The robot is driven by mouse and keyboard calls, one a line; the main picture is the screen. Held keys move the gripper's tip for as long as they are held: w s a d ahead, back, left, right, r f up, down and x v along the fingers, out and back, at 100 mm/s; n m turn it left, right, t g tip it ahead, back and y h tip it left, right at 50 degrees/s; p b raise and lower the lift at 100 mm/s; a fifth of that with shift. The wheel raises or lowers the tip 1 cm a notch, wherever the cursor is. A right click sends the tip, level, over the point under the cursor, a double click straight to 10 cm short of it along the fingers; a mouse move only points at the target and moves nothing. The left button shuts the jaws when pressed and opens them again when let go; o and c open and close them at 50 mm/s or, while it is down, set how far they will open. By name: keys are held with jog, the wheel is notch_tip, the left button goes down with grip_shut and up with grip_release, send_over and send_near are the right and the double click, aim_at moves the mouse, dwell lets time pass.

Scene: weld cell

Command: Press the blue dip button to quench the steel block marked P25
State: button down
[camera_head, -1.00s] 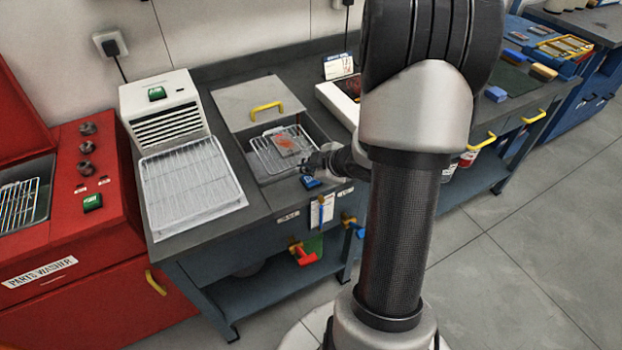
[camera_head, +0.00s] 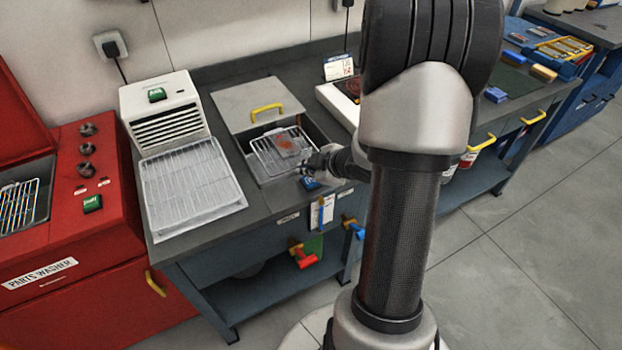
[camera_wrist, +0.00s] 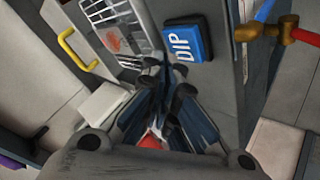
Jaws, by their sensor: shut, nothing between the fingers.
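The blue dip button (camera_head: 310,184) is on the bench at the front right corner of the quench tank. In the wrist view the button (camera_wrist: 182,42) is plain, with white letters "DIP". My gripper (camera_head: 308,168) is shut and empty, just above the button. In the wrist view its fingertips (camera_wrist: 160,66) are beside the button's lower left edge; I cannot tell whether they touch it. A grey steel block (camera_head: 285,145) with an orange-red patch rests on the wire basket (camera_head: 264,160) in the open tank. The block (camera_wrist: 112,40) shows in the wrist view; its mark is unreadable.
The tank's lid with a yellow handle (camera_head: 266,111) lies behind the basket. A wire rack (camera_head: 190,185) and white vented unit (camera_head: 166,112) stand left. Taps with red (camera_head: 304,258) and blue (camera_head: 354,230) handles project from the bench front. My arm hides the bench's middle.

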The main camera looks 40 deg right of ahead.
jog(key=shift+f, duration=0.15)
jog(key=shift+f+b, duration=0.3)
